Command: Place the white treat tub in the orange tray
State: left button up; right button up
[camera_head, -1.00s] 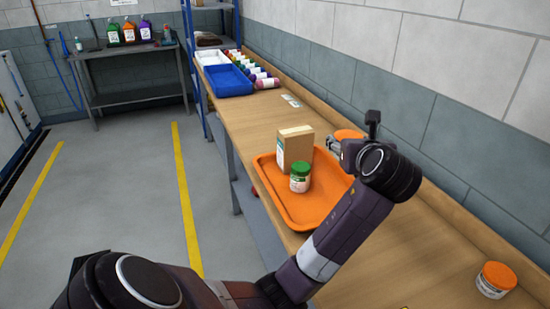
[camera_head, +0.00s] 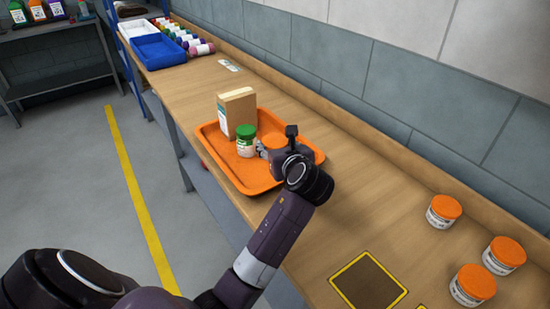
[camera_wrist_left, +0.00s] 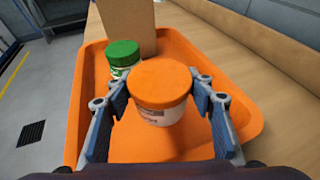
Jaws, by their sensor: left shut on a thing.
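A white tub with an orange lid (camera_head: 271,141) is held in my left gripper (camera_head: 263,150). In the left wrist view the fingers (camera_wrist_left: 163,103) close on both sides of this tub (camera_wrist_left: 160,86). The tub is within the outline of the orange tray (camera_head: 248,185), towards its right side; I cannot tell whether its base touches the tray floor. A green-lidded white tub (camera_head: 246,141) and a tan box (camera_head: 237,113) stand upright in the tray beside it. The arm hides part of the tray. My right gripper is out of view.
Several orange-lidded white tubs (camera_head: 442,211) stand on the right of the wooden bench (camera_head: 350,180), near a yellow-edged dark square (camera_head: 368,283). White and blue bins (camera_head: 158,51) and a row of coloured bottles are at the far end. The bench between them and the tray is mostly clear.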

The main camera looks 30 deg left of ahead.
pick_arm(q)
notch_tip(320, 180, down, 4)
jog(key=shift+f, duration=0.2)
jog(key=o, duration=1.2)
jog(key=shift+f, duration=0.1)
jog(key=shift+s+d+r, duration=0.1)
jog(key=shift+r, duration=0.1)
jog(key=v, duration=1.1)
jog(key=shift+s+d+r, duration=0.15)
jog(key=shift+s+d, duration=0.1)
